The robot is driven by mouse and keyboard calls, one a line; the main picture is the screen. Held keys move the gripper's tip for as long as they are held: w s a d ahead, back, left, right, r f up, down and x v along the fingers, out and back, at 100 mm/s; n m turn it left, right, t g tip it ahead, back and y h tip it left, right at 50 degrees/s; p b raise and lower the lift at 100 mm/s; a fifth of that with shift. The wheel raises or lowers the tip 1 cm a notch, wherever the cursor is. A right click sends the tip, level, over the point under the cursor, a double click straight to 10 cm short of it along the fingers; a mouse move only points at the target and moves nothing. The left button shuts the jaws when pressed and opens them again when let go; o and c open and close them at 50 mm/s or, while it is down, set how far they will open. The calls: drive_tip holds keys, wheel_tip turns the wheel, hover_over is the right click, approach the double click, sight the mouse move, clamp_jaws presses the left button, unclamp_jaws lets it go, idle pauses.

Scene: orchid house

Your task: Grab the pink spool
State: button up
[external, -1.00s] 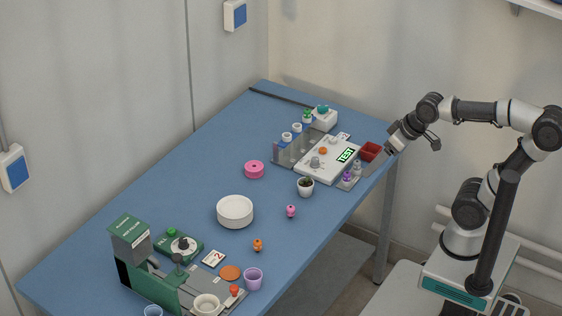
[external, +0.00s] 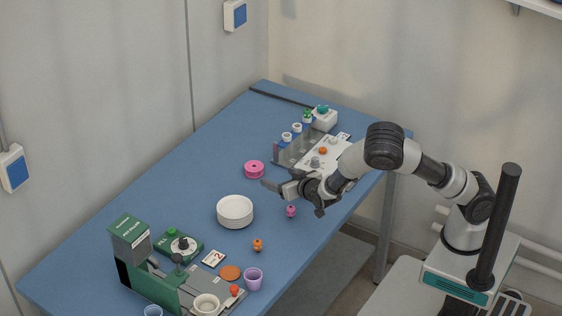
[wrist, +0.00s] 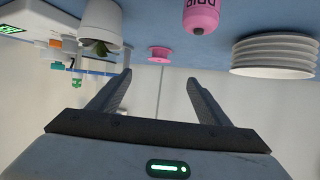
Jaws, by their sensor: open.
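The pink spool (external: 254,170) lies flat on the blue table, left of my gripper in the external view. It also shows in the wrist view (wrist: 159,54), small and beyond the gap between the fingers. My gripper (external: 272,186) is open and empty, low over the table and apart from the spool. In the wrist view its two fingers (wrist: 160,85) are spread wide with nothing between them.
A white round stack (external: 235,211) stands left of my gripper. A pink bottle-like item (external: 291,211) stands close below it. A potted plant (wrist: 100,27) shows in the wrist view. The table beyond the spool is clear.

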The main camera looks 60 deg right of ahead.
sight(252, 186)
drive_tip(key=b+x, duration=0.1)
drive_tip(key=x, duration=1.6)
drive_tip(key=shift+w+d+b, duration=0.2)
drive_tip(key=shift+w+b, duration=0.05)
drive_tip(key=shift+b, duration=0.1)
drive_tip(key=c, duration=1.1)
